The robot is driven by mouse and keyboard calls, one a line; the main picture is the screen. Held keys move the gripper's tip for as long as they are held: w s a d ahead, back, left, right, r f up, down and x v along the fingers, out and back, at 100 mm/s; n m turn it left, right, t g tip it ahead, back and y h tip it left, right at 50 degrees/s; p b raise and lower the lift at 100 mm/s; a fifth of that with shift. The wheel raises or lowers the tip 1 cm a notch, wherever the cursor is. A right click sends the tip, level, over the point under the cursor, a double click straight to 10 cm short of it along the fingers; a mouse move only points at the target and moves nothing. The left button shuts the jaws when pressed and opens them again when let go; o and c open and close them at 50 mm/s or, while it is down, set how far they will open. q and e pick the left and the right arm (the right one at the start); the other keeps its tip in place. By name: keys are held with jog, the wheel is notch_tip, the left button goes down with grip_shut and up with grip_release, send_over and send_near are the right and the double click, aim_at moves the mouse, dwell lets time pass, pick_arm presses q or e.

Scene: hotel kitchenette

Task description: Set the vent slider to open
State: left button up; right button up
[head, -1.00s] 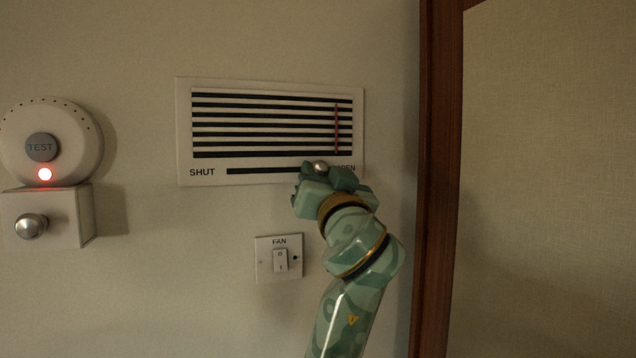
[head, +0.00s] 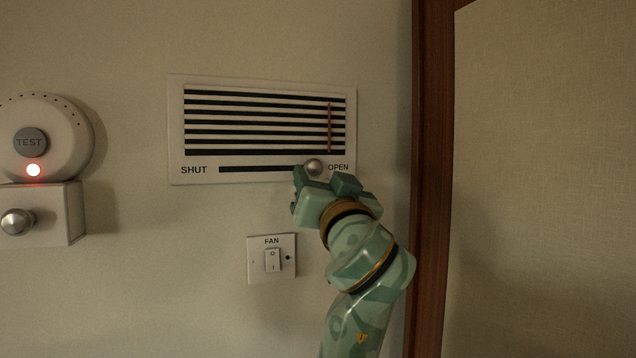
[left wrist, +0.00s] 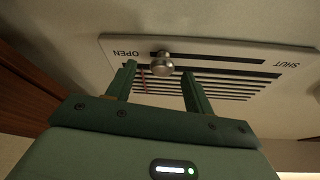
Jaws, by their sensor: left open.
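The white vent panel (head: 176,130) is on the wall, with black slats, a thin red line at the right of the slats, and a slot marked SHUT on the left and OPEN on the right. The round metal slider knob (head: 313,167) is at the OPEN end of the slot. My left gripper (head: 325,182) is open just below the knob. In the left wrist view the knob (left wrist: 162,65) shows beyond and between the two spread fingers of the left gripper (left wrist: 158,80), with nothing held. My right gripper does not show.
A fan switch (head: 272,260) is on the wall below the vent. A round alarm with a TEST button (head: 31,142) and a lit red lamp is at the left, above a white box with a knob (head: 17,222). A dark wooden frame (head: 426,150) stands at the right.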

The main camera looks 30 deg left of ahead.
pick_arm(q)
jog(key=b+v, duration=0.5)
jog(key=v, duration=0.8)
jog(key=shift+d, duration=0.4)
jog(key=shift+f, duration=0.15)
